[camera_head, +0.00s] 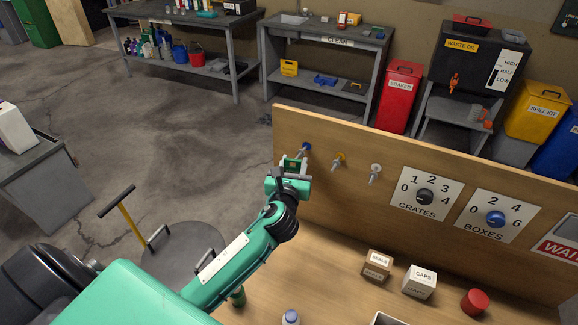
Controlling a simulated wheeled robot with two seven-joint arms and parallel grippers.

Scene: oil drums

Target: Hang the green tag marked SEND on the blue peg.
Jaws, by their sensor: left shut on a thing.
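The blue peg (305,148) sticks out from the upright wooden board at its left end. My left arm reaches up to the board, and my left gripper (291,172) is shut on a small green tag (291,162) just below and left of the blue peg. The tag's marking is too small to read. I cannot tell whether the tag touches the peg or its hole is around it. My right gripper is not in view.
The board (330,130) carries a CRATES dial (425,197) and a BOXES dial (495,219). A drum (190,255) is left of my arm.

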